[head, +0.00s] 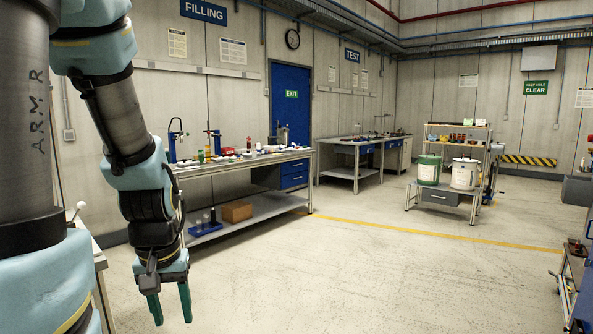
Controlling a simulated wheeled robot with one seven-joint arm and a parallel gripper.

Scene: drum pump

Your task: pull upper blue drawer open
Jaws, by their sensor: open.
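The upper blue drawer (294,168) is in a drawer unit under the right end of the long workbench (245,160), in the middle of the head view. It looks shut. A second blue drawer (294,181) sits right below it. My gripper (171,308) hangs pointing down at the lower left, in front of the bench. Its two green fingers are apart with nothing between them. It is well away from the drawers and touches nothing that I can see. The drawer handles are too small to make out clearly.
The bench's lower shelf holds a cardboard box (237,211) and a blue rack (205,228). A test bench (354,160) stands farther back. A low stand (440,196) with a green and a white drum is at right. The floor (370,275) between is clear.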

